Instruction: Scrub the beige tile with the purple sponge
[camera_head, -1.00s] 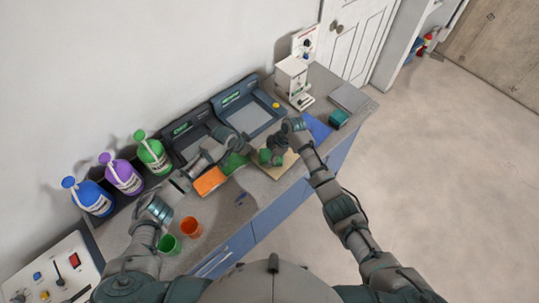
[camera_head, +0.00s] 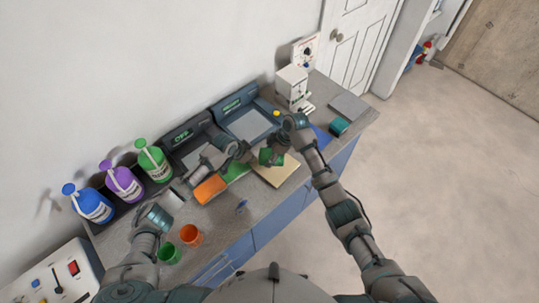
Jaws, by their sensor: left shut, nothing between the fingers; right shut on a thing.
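The beige tile (camera_head: 280,174) lies on the counter near its front edge, between a green tile and a blue tile. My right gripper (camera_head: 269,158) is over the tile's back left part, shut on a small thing. The fingers mostly hide this thing, and only dark green patches show there, so I cannot make out a purple sponge. I cannot tell whether the held thing touches the tile. My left gripper (camera_head: 242,152) is shut and empty, left of the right gripper, in front of the dark trays. A small purple-blue item (camera_head: 241,206) lies on the counter's front part.
An orange tile (camera_head: 209,189) and a green tile (camera_head: 236,169) lie left of the beige one. Blue, purple and green bottles (camera_head: 124,184) stand along the wall. Green and orange cups (camera_head: 190,235) stand at the front left. A teal block (camera_head: 340,126) lies at the right.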

